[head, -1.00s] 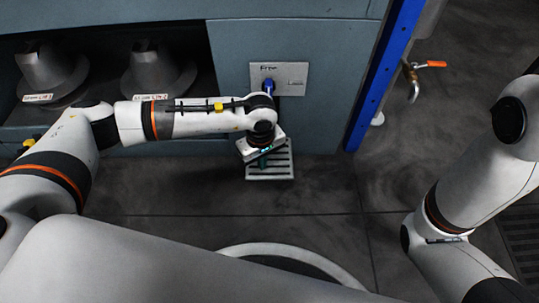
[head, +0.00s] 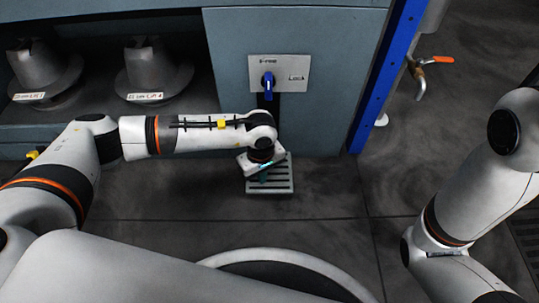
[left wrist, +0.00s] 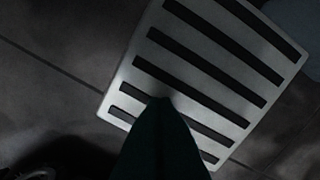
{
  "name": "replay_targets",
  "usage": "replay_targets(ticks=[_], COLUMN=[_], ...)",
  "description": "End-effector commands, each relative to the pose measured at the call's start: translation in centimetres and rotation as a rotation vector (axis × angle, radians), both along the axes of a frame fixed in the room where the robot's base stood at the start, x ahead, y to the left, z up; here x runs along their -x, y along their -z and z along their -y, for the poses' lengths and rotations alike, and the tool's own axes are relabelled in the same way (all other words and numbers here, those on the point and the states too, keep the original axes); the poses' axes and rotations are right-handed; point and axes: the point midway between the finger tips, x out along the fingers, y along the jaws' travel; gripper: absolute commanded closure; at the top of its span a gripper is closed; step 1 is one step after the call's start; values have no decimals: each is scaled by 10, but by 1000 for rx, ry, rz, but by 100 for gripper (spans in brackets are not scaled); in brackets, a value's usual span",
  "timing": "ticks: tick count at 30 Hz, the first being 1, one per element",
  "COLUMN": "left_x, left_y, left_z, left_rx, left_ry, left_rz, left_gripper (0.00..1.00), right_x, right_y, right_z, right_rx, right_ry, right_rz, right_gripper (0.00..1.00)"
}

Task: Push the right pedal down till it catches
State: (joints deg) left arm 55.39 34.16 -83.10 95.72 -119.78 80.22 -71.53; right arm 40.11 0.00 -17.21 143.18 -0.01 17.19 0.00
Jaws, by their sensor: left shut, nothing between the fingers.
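The right pedal (head: 284,187) is a pale slotted plate low at the front of the grey-blue cabinet. My left gripper (head: 263,178) is shut and empty, pointing down over the pedal's left part. In the left wrist view the closed dark fingers (left wrist: 162,105) overlap the slotted pedal (left wrist: 205,62), at or just above its surface; contact cannot be told for certain. A blue lever (head: 268,85) stands roughly upright on a labelled plate (head: 292,65) above the pedal, marked Free and Lock. My right gripper is out of view.
Two grey hat-shaped forms (head: 40,68) and (head: 150,70) sit in the cabinet's recess at the left. A blue post (head: 380,75) stands right of the pedal. An orange-handled valve (head: 440,60) is farther right. The dark floor (head: 150,195) before the cabinet is open.

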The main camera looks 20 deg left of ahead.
Motion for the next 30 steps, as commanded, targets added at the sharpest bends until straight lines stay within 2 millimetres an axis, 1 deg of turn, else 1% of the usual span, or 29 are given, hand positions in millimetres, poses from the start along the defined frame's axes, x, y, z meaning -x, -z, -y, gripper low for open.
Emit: replay_targets(ticks=[1,20,22,30], left_x=[1,1,1,1], left_y=[9,53,49,50], left_z=[0,0,0,0], left_rx=[-1,-1,-1,-1], left_ry=[0,1,1,1], left_rz=[-3,-3,-1,-2], left_gripper=[100,100,100,100], right_x=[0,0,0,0], right_y=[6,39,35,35], right_z=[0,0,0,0], right_rx=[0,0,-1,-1], right_ry=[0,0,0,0], right_rz=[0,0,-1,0], right_gripper=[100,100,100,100])
